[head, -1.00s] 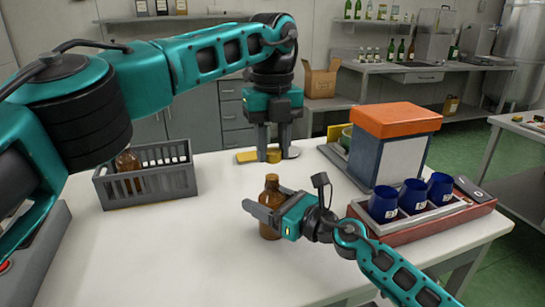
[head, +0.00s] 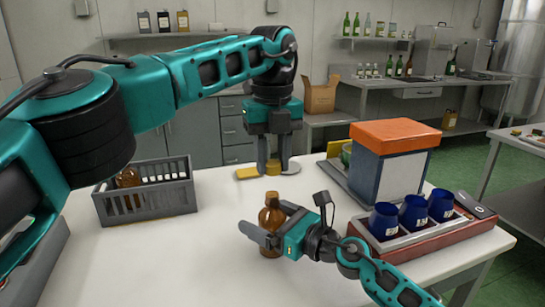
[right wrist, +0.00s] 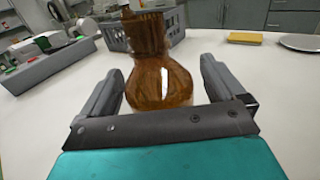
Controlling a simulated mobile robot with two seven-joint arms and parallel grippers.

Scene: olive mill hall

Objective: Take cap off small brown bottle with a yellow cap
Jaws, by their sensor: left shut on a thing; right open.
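The small brown bottle (head: 271,212) stands upright on the white table, its neck bare of any cap. In the right wrist view the brown bottle (right wrist: 160,75) is between the fingers, with a gap on each side. My right gripper (head: 272,222) is open around it, low over the table. My left gripper (head: 273,165) points down at the far edge of the table and is shut on a yellow cap (head: 273,168). Whether the cap touches the table, I cannot tell.
A grey crate (head: 150,208) with a brown bottle stands at the left. A yellow sponge (head: 247,173) and a round grey disc (head: 290,169) flank my left gripper. At the right are an orange-topped box (head: 395,160) and a red tray (head: 440,240) with blue cups.

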